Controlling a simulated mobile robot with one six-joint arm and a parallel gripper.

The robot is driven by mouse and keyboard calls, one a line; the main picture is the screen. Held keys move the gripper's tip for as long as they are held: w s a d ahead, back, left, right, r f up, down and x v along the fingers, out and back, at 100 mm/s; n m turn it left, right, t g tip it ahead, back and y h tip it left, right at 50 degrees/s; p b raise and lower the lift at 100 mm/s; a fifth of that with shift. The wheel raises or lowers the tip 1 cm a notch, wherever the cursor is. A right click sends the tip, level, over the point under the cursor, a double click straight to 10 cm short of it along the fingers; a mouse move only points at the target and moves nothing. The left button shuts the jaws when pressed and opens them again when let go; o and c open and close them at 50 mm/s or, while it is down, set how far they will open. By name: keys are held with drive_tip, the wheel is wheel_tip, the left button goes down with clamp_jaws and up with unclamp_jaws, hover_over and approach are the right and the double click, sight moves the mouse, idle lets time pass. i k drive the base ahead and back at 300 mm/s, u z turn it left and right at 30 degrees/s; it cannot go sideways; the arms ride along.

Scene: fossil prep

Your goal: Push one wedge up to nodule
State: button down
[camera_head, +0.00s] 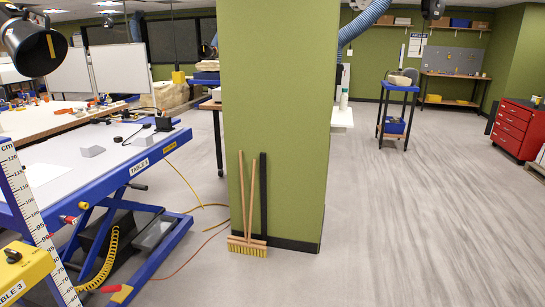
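A second small grey block (143,141) sits nearer that table's right end and may be another wedge. Both stand apart from other things. I cannot pick out the nodule for sure; a pale rock (399,80) rests on a blue cart at the back right. My gripper is not in view.
A green pillar (275,120) stands mid-view with a broom (247,245) against it. A yellow hose (103,262) and cables lie by the table's base. A red drawer cabinet (515,130) is at the right. The floor (410,220) right of the pillar is clear.

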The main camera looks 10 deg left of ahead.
sight(145, 140)
drive_tip(key=u, duration=0.15)
drive_tip(key=i, duration=1.55)
drive_tip(key=u, duration=0.55)
drive_tip(key=i, duration=0.75)
drive_tip(key=u, duration=0.8)
drive_tip(key=i, duration=0.5)
drive_tip(key=u, duration=1)
drive_tip(key=i, duration=0.85)
drive_tip(key=u, duration=0.4)
